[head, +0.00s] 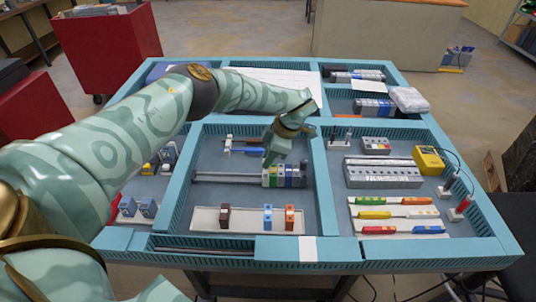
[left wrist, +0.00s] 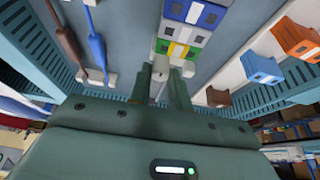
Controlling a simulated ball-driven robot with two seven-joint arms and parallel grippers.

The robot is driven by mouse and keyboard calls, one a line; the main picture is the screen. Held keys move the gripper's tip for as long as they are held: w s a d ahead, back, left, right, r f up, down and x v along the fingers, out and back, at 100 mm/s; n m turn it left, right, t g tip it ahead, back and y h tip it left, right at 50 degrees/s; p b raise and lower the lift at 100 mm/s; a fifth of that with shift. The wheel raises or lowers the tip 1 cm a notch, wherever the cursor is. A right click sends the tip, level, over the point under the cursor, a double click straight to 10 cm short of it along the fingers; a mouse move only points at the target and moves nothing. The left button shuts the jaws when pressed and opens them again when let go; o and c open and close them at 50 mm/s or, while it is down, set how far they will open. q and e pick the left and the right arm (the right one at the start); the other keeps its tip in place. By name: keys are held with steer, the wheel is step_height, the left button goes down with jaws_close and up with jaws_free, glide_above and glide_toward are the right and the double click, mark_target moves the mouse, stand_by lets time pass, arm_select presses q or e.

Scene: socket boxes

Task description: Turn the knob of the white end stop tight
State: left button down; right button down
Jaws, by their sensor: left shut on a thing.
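A row of grey, white, green and blue terminal blocks (head: 290,175) stands on a metal rail (head: 225,178) in the middle tray. The white end stop (left wrist: 161,66) sits against the near end of that row in the left wrist view. My left gripper (head: 270,160) reaches down at the left end of the row. In the left wrist view its fingers (left wrist: 163,82) are closed at the end stop. They hide its knob, so I cannot see how the knob is turned. In the head view the gripper hides the end stop. My right gripper is not in view.
A white strip (head: 250,222) in front of the rail carries brown, blue and orange parts. Behind are small screwdriver-like tools (head: 245,147). Teal tray walls (head: 319,190) border the bay. The rail left of the gripper is bare.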

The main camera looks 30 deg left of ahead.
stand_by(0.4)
arm_select(q)
steer(key=c, duration=1.6)
jaws_free()
steer(key=shift+o, duration=0.2)
steer(key=shift+r, duration=0.1)
steer(key=p+v, duration=0.1)
steer(key=v, duration=1.5)
